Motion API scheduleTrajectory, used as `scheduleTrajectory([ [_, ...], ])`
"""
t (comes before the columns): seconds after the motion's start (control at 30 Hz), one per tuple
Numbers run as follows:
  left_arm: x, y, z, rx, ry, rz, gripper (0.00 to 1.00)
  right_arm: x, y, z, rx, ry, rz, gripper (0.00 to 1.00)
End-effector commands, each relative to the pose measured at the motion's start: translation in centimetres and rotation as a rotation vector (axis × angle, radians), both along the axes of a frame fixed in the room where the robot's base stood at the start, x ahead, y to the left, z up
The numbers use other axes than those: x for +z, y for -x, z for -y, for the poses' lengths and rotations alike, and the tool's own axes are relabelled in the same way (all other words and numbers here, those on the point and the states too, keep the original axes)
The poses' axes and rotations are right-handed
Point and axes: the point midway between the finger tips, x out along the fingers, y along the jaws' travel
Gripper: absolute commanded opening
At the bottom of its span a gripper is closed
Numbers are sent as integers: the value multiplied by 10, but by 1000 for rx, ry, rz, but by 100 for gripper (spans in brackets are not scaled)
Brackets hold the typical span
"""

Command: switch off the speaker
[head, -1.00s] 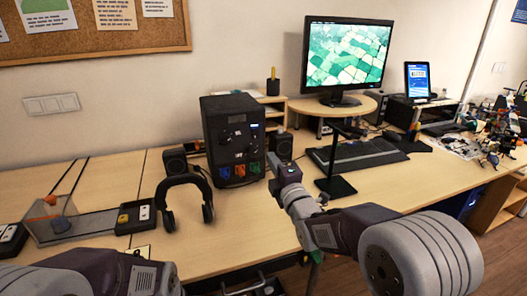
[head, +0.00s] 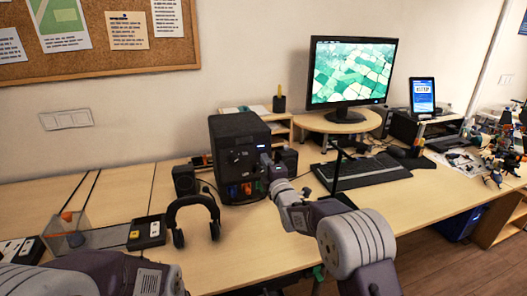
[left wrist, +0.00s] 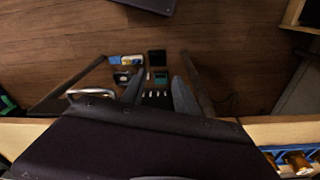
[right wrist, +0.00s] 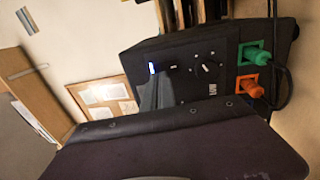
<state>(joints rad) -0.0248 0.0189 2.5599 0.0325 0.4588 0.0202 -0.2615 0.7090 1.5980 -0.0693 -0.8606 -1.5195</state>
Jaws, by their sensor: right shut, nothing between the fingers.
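A large black box (head: 228,135) with knobs and coloured plugs stands on the desk. Small black speakers stand beside it, one at its left (head: 184,180) and one at its right (head: 286,157), partly covered by my right arm. I cannot tell which unit the task calls the speaker. My right gripper (head: 265,160) is shut and empty at the right of the box's front. In the right wrist view its fingertips lie close to a lit blue-white mark (right wrist: 152,68) on the panel; contact cannot be told. My left gripper (left wrist: 158,88) is open and empty, low, over the floor.
Headphones (head: 194,212) stand on the desk left of the box. Green (right wrist: 256,53) and orange (right wrist: 250,86) plugs with a cable stick out of the box's front.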

Motion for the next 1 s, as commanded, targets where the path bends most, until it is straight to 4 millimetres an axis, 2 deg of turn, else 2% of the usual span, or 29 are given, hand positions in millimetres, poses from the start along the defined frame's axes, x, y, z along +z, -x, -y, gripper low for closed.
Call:
scheduleTrajectory([
  [0.2, -1, 0, 0, 0, 0, 0, 36, 1, -20, -7, 0, 0, 0, 0],
  [0.57, 0, 0, 0, 0, 0, 0, 36, 2, -23, -7, 0, 1, -2, 0],
  [0.77, 31, 0, 0, 0, 0, 0, 36, 15, -31, -10, 0, 26, -83, 0],
  [0.83, 12, 0, 0, 0, 0, 1, 36, 5, -33, -11, 0, 29, -93, 0],
  [1.0, 18, 0, 0, 0, 0, 0, 36, 9, -33, -10, 0, 29, -94, 0],
])
